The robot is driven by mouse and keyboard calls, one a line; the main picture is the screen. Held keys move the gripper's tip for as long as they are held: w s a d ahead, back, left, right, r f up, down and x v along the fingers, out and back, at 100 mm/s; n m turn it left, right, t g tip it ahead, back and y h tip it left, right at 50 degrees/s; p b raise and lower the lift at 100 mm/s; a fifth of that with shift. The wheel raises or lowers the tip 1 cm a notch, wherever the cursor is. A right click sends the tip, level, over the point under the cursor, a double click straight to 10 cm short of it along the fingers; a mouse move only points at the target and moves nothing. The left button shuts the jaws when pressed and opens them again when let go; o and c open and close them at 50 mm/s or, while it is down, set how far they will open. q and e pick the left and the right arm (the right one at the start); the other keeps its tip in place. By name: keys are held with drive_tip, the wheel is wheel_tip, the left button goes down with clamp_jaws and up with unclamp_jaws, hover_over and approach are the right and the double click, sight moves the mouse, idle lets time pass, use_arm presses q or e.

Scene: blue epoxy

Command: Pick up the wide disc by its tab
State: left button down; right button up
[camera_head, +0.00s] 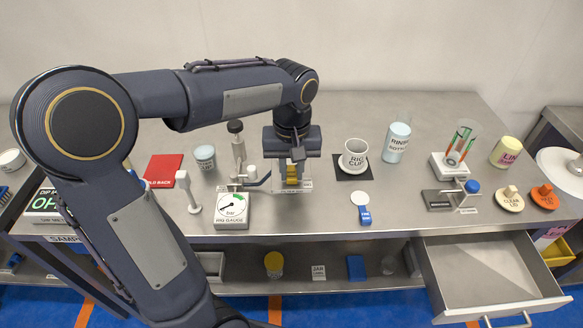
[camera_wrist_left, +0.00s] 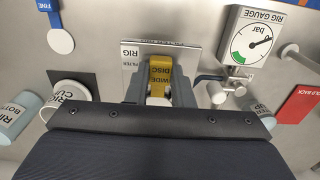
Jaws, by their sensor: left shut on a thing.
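The wide disc's yellow tab (camera_wrist_left: 160,78), lettered WIDE DISC, is between the fingers of my left gripper (camera_wrist_left: 160,90) in the left wrist view. In the head view my left gripper (camera_head: 292,172) points down over the bench, shut on the yellow tab (camera_head: 292,180). Most of the disc is hidden by the gripper and wrist. A pale plate lettered FILTER (camera_wrist_left: 131,53) lies beside and beneath the tab; I cannot tell whether the disc touches it. My right gripper is not in view.
A rig gauge (camera_head: 232,207) and a clamp stand (camera_head: 238,150) are close left of my gripper. A rig cup (camera_head: 354,160) on a black mat and a blue-tabbed fine disc (camera_head: 361,201) are to the right. An open drawer (camera_head: 490,275) juts out front right.

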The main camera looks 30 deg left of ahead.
sight(292, 175)
use_arm(q)
drive_tip(key=shift+r+p, duration=2)
drive_tip(key=shift+r, duration=0.35)
drive_tip(key=shift+f, duration=0.15)
